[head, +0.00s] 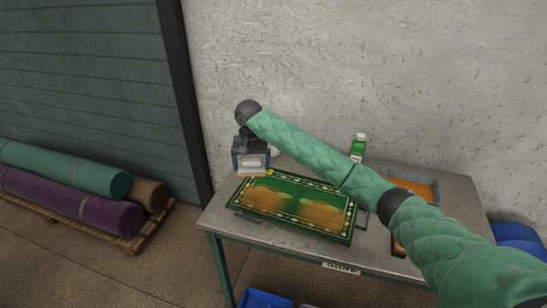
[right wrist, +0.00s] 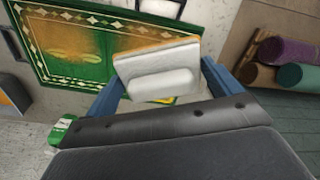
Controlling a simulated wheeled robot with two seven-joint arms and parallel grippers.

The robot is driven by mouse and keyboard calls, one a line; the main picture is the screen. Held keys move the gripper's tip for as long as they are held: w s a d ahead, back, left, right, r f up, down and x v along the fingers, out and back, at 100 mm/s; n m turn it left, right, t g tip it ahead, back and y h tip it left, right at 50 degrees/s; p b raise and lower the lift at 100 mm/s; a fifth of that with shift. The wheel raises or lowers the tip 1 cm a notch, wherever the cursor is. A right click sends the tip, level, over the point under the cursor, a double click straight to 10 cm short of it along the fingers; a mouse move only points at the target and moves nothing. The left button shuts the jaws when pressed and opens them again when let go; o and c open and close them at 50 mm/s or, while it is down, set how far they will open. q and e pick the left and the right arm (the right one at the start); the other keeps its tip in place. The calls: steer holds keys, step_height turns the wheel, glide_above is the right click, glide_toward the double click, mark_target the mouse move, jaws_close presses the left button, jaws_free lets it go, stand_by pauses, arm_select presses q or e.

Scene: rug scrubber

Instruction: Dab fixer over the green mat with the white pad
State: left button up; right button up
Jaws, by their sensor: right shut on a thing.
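The green mat (head: 330,200) lies on the table with a patterned border. Broad orange smears cover much of its middle, and green shows around them. My right gripper (head: 252,167) is shut on the white pad (head: 250,159) near the mat's far left corner. In the right wrist view the pad (right wrist: 150,62) sits between the blue fingers, with its white handle towards me and an orange edge along its far side. Whether the pad touches anything is unclear. My left gripper is out of view.
A grey tray (head: 414,179) with orange in it stands at the table's right, partly behind my arm. A green bottle (head: 358,149) with a white cap stands at the back. Rolled rugs (head: 75,170) lie on a pallet at left.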

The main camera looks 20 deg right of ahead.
steer(key=w+d+f+m+p, duration=0.1)
steer(key=w+d+f, duration=0.1)
steer(key=w+f, duration=0.15)
steer(key=w+d+f+m, duration=0.2)
steer(key=w+d, duration=0.1)
steer(key=w, duration=0.2)
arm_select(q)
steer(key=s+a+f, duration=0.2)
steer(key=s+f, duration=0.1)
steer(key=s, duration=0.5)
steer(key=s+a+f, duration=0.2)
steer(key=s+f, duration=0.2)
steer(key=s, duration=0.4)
arm_select(e)
steer(key=m, duration=0.2)
glide_toward(274, 181)
steer(key=shift+a+f, duration=0.1)
steer(key=shift+a, duration=0.2)
steer(key=shift+w+d+f, duration=0.1)
steer(key=shift+f, duration=0.35)
step_height(274, 181, down, 3)
steer(key=b, duration=0.3)
steer(key=shift+f, duration=0.25)
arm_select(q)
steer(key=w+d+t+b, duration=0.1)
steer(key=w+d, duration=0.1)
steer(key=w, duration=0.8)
arm_select(e)
steer(key=shift+f, duration=0.35)
